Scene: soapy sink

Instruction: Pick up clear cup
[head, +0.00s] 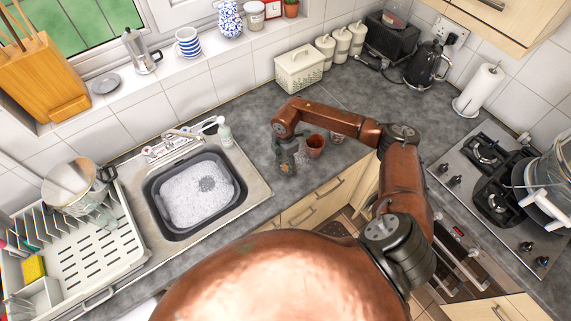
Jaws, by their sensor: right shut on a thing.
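My right gripper (287,163) points down over the grey counter, just right of the sink. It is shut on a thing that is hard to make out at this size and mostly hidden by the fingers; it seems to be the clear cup. A reddish-brown cup (315,145) stands upright on the counter close to the right of the gripper. A see-through glass (106,216) shows at the dish rack on the left. My left gripper is out of view.
The sink (152,213) holds a dark basin of suds. The white dish rack (118,249) is to its left. A small cup (337,137) stands beyond the reddish-brown cup. A cream bin (299,69) is behind. Counter between bin and sink is mostly clear.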

